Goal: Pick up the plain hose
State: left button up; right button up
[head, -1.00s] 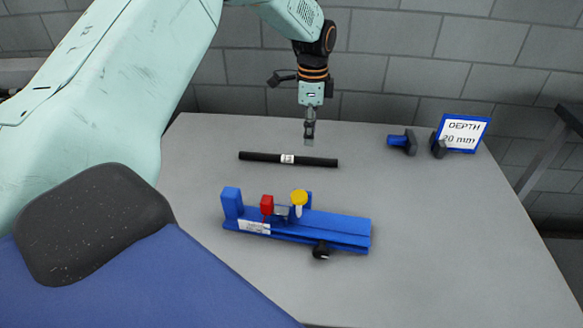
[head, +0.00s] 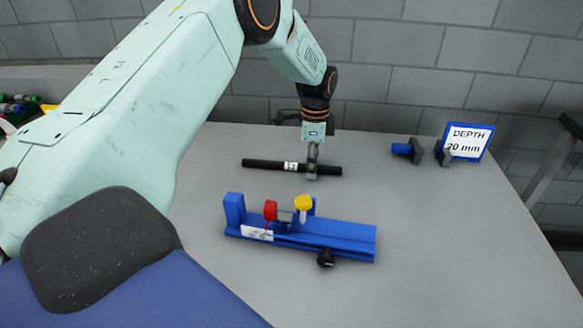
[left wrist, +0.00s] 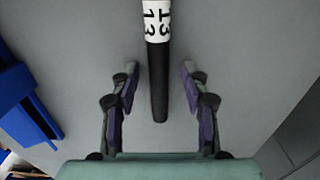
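A black hose (head: 262,163) with a white printed band lies flat on the grey table. The band reads 13 in the left wrist view, where the hose (left wrist: 158,85) points down between the fingers. My left gripper (head: 312,176) points down over the right half of the hose, right of the white band. It also shows in the left wrist view (left wrist: 160,80), open, with one finger on each side of the hose and a gap on both sides. My right gripper is not in view.
A blue fixture (head: 345,236) with red and yellow parts and a black knob stands in front of the hose. A blue and black part (head: 407,149) and a sign (head: 467,140) reading DEPTH 20 mm stand at the back right. The table's right side is clear.

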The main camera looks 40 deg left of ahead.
pick_arm(q)
jog(key=shift+s+r, duration=0.2)
jog(key=c, duration=0.5)
grip_shut()
